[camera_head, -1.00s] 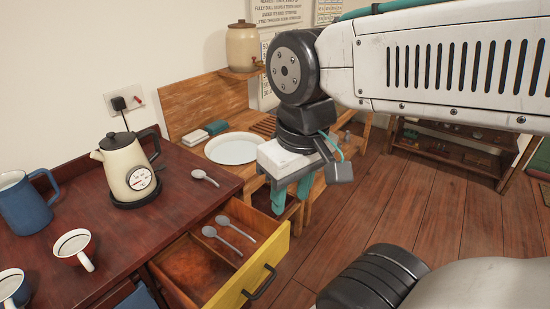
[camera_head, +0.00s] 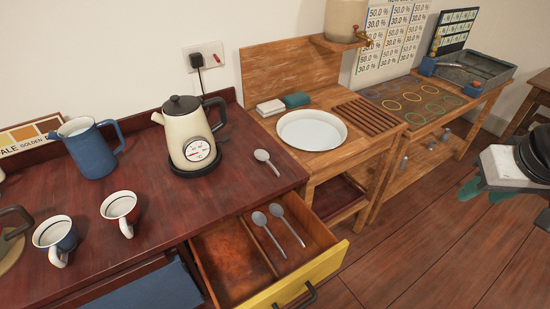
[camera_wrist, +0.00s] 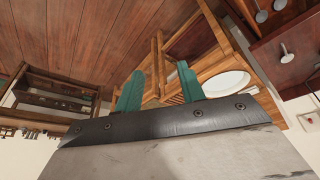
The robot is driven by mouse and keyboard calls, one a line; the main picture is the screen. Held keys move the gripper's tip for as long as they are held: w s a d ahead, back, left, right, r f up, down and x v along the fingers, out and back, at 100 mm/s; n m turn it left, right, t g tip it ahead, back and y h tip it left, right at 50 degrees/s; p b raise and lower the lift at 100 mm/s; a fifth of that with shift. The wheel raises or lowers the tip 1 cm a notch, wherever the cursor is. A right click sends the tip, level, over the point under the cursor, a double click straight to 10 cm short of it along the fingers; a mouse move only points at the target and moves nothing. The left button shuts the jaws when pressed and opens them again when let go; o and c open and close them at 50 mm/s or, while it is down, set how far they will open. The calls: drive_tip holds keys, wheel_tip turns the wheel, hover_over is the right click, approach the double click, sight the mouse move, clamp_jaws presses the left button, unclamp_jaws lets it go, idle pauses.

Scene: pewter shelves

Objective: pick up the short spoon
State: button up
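A small spoon (camera_head: 266,160) lies on the dark red counter (camera_head: 240,182), right of the kettle; it looks the shortest. Two longer-looking grey spoons, a left one (camera_head: 271,234) and a right one (camera_head: 289,226), lie side by side in the right compartment of the open drawer (camera_head: 330,262) with a yellow front. Spoons also show small at the top right of the wrist view (camera_wrist: 285,49). My gripper (camera_wrist: 160,68) has its teal fingers apart with nothing between them. In the head view it is partly cut off at the right edge, far from the spoons.
A wooden stand holds a white plate (camera_head: 312,130). Wooden floor (camera_head: 425,235) lies clear between the drawer and my gripper.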

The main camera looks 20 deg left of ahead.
drive_tip(key=w+a+f+n+t+y, duration=0.15)
drive_tip(key=w+a+f, duration=0.25)
drive_tip(key=w+a, duration=0.4)
drive_tip(key=n+t+y, duration=0.3)
drive_tip(key=n+y, duration=0.4)
drive_tip(key=y, duration=0.1)
approach(270, 163)
drive_tip(key=shift+w+a+m, duration=0.25)
drive_tip(key=shift+w+a, duration=0.15)
drive_tip(key=shift+w, duration=0.1)
drive_tip(key=shift+y, duration=0.25)
drive_tip(key=x, duration=0.7)
drive_tip(key=shift+f, duration=0.4)
clamp_jaws()
